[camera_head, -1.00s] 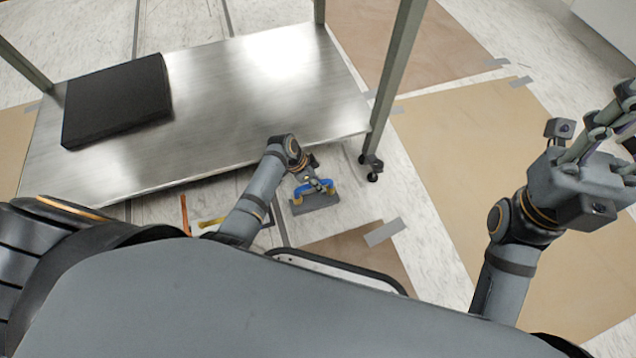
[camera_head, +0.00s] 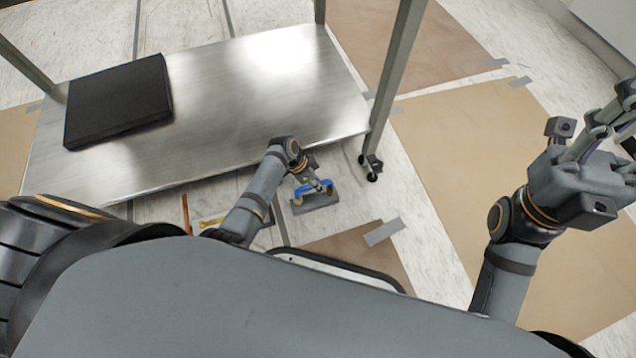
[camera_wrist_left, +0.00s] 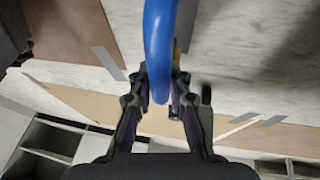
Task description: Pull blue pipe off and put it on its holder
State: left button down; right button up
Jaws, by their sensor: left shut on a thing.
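The blue pipe (camera_head: 313,188) is a short curved piece low beside the metal table's front edge, above or on a small grey block (camera_head: 316,203); I cannot tell whether they touch. My left gripper (camera_head: 318,186) is at the pipe and shut on it. In the left wrist view the blue pipe (camera_wrist_left: 160,50) runs down from the top edge between the two fingers (camera_wrist_left: 160,98). My right gripper (camera_head: 612,125) is raised at the right edge, far from the pipe, its fingers apart and empty. I cannot make out a pipe holder for certain.
A metal table (camera_head: 250,90) carries a black flat box (camera_head: 118,102). Its caster leg (camera_head: 371,165) stands just right of my left gripper. An orange bar (camera_head: 186,213) and a yellow piece (camera_head: 211,221) lie left of my left forearm. Floor with brown sheets (camera_head: 480,150) is open to the right.

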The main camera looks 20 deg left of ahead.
pick_arm(q)
jog(key=shift+f, duration=0.1)
dwell(0.3)
jog(key=shift+f, duration=0.5)
jog(key=shift+f+b, duration=0.1)
jog(key=shift+b, duration=0.2)
jog(key=shift+f, duration=0.35)
jog(key=c, duration=1.2)
grip_release()
